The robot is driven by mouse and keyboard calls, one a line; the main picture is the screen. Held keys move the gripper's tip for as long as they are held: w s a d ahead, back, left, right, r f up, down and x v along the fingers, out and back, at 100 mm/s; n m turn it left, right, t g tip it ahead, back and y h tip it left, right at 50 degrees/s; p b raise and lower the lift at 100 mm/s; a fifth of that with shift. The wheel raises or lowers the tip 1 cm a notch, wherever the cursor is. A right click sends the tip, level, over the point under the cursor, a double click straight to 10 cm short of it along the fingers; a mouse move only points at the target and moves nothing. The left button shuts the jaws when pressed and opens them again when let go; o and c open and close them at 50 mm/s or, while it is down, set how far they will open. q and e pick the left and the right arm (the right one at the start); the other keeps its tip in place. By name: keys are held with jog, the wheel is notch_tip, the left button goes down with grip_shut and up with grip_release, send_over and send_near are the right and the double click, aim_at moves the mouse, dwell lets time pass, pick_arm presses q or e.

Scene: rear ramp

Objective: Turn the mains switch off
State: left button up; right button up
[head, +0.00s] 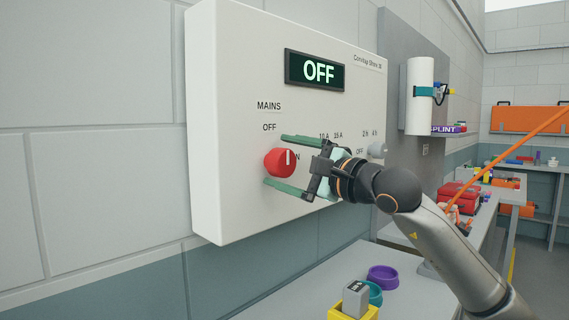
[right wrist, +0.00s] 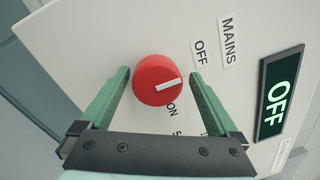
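The mains switch is a red round knob (head: 278,162) with a white pointer line, on the left part of a white wall panel (head: 225,100). It also shows in the right wrist view (right wrist: 150,84). Its pointer points up, close to the OFF label (right wrist: 199,50) and away from the ON label (right wrist: 172,108). The panel's display (head: 316,71) reads OFF in green letters. My right gripper (head: 275,160) is open, its green fingers on either side of the knob. In the right wrist view there is a gap between the knob and each finger. My left gripper is out of view.
A smaller grey knob (head: 377,150) is at the panel's right, partly behind my right gripper. An orange bar (head: 510,150) crosses at the right.

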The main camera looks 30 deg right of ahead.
jog(key=shift+f, duration=0.15)
jog(key=shift+s+d, duration=0.1)
jog(key=shift+s, duration=0.2)
jog(key=b+v, duration=0.4)
jog(key=v, duration=0.8)
jog(key=shift+b, duration=0.3)
